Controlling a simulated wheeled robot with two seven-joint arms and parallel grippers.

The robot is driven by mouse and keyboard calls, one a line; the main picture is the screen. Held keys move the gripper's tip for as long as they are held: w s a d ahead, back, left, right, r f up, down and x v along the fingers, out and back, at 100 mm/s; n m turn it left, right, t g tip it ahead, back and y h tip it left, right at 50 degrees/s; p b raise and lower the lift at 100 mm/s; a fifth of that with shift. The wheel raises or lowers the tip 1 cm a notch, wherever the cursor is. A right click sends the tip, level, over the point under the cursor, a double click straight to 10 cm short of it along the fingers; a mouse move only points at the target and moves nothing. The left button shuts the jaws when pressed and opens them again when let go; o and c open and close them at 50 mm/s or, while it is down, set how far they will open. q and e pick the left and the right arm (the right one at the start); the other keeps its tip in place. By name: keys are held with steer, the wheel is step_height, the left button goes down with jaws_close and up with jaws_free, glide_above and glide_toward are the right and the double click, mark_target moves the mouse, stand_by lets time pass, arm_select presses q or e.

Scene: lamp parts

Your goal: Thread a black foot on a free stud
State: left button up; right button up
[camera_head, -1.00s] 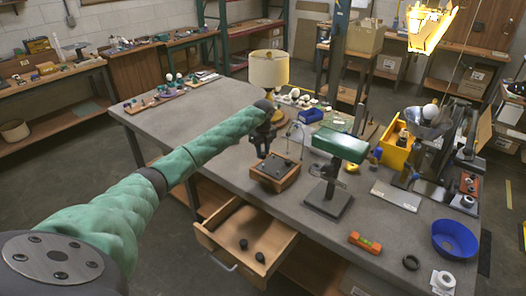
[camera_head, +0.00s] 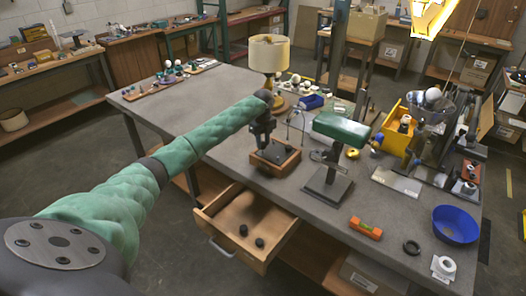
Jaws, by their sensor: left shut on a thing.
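A wooden lamp base (camera_head: 285,164) with a dark top plate lies on the grey workbench, behind the open drawer. My left gripper (camera_head: 263,145) points down at the far left edge of this base. It is shut on a black foot, which is too small and dark to make out. I cannot tell whether it touches a stud; the studs are too small to see clearly. Two loose black feet, one (camera_head: 243,230) farther left and one (camera_head: 259,243) nearer, lie in the open wooden drawer (camera_head: 222,209). My right gripper is out of view.
An orange level (camera_head: 366,228), a black ring (camera_head: 411,247) and a blue bowl (camera_head: 455,225) lie to the right.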

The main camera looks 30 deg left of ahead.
arm_select(q)
steer(key=shift+f, duration=0.85)
stand_by(0.9)
steer(key=shift+f, duration=0.25)
stand_by(0.8)
steer(key=o, duration=0.4)
steer(key=c, duration=0.5)
steer(key=shift+c, duration=0.2)
steer(key=shift+s+f+p, duration=0.1)
steer(key=shift+f+p, duration=0.1)
steer(key=shift+p, duration=0.2)
